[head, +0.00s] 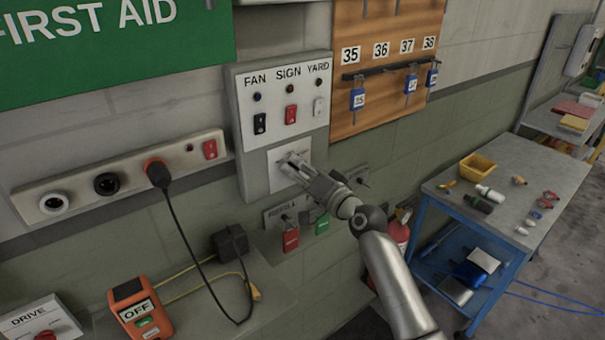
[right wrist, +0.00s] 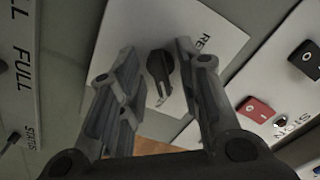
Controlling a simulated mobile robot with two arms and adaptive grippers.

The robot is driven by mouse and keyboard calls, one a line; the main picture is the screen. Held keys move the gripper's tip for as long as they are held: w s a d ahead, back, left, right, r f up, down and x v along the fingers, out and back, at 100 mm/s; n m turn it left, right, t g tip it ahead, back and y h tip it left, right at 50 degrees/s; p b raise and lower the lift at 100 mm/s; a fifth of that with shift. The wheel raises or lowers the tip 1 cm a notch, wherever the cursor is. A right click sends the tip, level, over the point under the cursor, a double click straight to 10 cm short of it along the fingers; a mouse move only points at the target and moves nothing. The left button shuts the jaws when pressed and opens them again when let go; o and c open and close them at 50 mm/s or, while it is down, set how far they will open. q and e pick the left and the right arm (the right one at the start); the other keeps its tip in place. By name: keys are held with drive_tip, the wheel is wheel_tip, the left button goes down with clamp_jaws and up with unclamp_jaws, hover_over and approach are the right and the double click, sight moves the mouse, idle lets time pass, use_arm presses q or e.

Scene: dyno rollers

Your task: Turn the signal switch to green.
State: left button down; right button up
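The signal switch is a black rotary knob (right wrist: 160,68) on a white plate (right wrist: 112,42) in the right wrist view. Printed letters starting "RE" show on the plate, partly covered by a finger. My right gripper (right wrist: 156,62) is open, with one finger on either side of the knob. The right finger is close to the knob; I cannot tell whether it touches. In the head view my right gripper (head: 290,165) is in front of the white plate (head: 279,183) on the wall panel and hides the knob. My left gripper is not in view.
Above the plate is a FAN, SIGN, YARD switch panel (head: 285,80). A key board (head: 385,60) hangs to its right. Below are red (head: 291,240) and green (head: 322,225) tags. A socket strip (head: 80,195) is at left, a blue cart (head: 510,170) at right.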

drive_tip(key=v, duration=1.2)
drive_tip(key=d+f+m+g+h+b, duration=0.1)
drive_tip(key=d+f+h, duration=0.15)
drive_tip(key=f, duration=1.05)
drive_tip(key=d+f+g+h+b, duration=0.1)
drive_tip(key=d+f+g+h, duration=0.15)
drive_tip(key=f, duration=1.05)
drive_tip(key=s+d+f+g+h+b, duration=0.15)
drive_tip(key=s+f, duration=0.25)
drive_tip(key=f, duration=0.4)
drive_tip(key=s+d+f+n+p, duration=0.15)
drive_tip(key=s+f, duration=0.25)
drive_tip(key=f, duration=0.4)
drive_tip(key=s+d+f+g+h+b, duration=0.1)
drive_tip(key=s+d+f+b, duration=0.1)
drive_tip(key=s+f, duration=0.35)
drive_tip(key=s+d+f+n+g+h, duration=0.1)
drive_tip(key=s+d+f+g, duration=0.1)
drive_tip(key=s+f, duration=0.6)
drive_tip(key=s+d+f+n+g+h+b, duration=0.1)
drive_tip(key=s+f, duration=0.8)
drive_tip(key=s, duration=1)
drive_tip(key=s+d+f+n+g+h+b, duration=0.1)
drive_tip(key=s+d+f+n+g, duration=0.2)
drive_tip(key=s+f, duration=0.6)
drive_tip(key=s+g, duration=0.1)
drive_tip(key=s, duration=0.3)
drive_tip(key=shift+s+d+g, duration=0.25)
drive_tip(key=shift+s+g, duration=0.05)
drive_tip(key=shift+s, duration=0.1)
